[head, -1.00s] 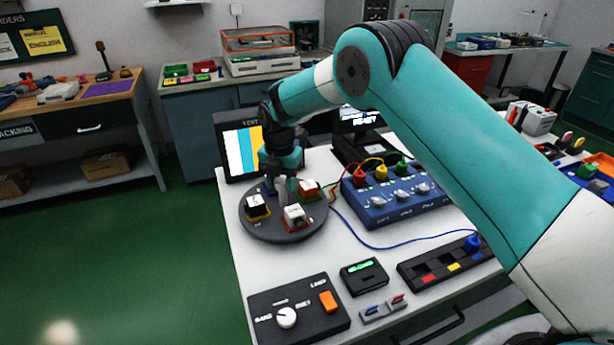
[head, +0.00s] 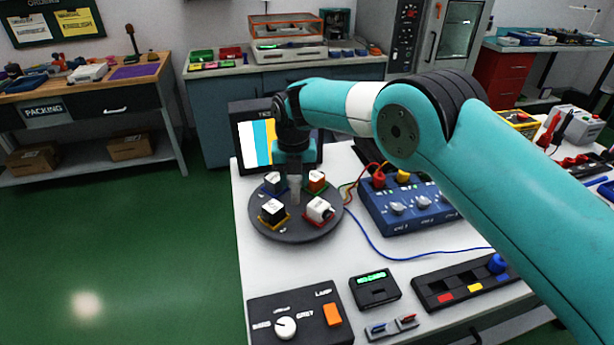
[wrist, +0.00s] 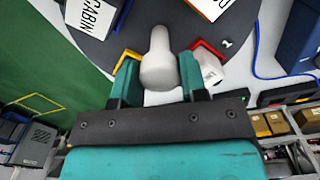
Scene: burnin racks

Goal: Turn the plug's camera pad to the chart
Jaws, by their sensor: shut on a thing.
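A round dark turntable (head: 287,232) stands on the white bench and carries blocks on coloured pads. A white block with a dark spot (head: 320,209) is on the red pad at front right; it also shows in the wrist view (wrist: 211,72). A black block with a white top (head: 273,211) is on the yellow pad at front left. The chart, a screen with colour bars (head: 262,143), stands behind. My gripper (wrist: 160,75) is shut on the turntable's pale central post (wrist: 159,48).
A blue box with leads (head: 413,208) stands right of the turntable, with a blue cable trailing from it. A dark knob panel (head: 300,320), a small green display (head: 375,288) and a slotted black tray (head: 465,285) are in front.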

